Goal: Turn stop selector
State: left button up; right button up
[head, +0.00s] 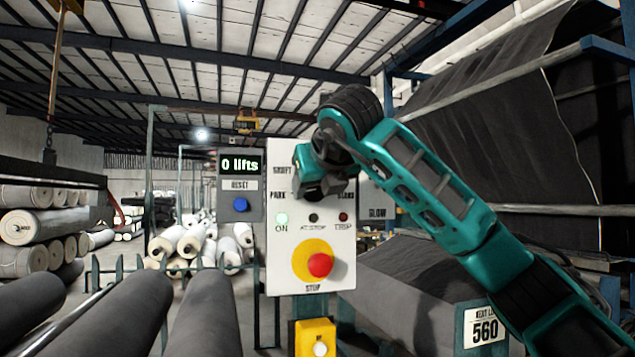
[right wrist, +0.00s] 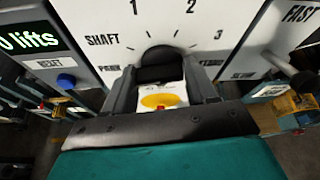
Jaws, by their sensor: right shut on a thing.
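A white control panel (head: 283,258) stands upright ahead of me. My right gripper (head: 318,187) is at its upper half and hides most of the dial there in the head view. In the right wrist view the gripper (right wrist: 160,82) is shut on a dark selector knob (right wrist: 158,62). The dial around it carries marks 1, 2 and 3 and the words SHAFT and PARK. The knob's pointing direction cannot be made out. My left gripper is out of view.
A red stop button (head: 320,265) on a yellow disc sits low on the panel. A grey box (head: 241,188) to its left reads "0 lifts" and has a blue RESET button (head: 240,205). A yellow box (head: 315,340) is below. Grey rolls (head: 125,310) lie at front left.

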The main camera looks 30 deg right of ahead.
dwell(0.4)
jog(key=o, duration=1)
jog(key=shift+o, duration=0.2)
jog(key=b+v, duration=0.1)
jog(key=v, duration=1.2)
jog(key=shift+b, duration=0.4)
jog(key=shift+w, duration=0.1)
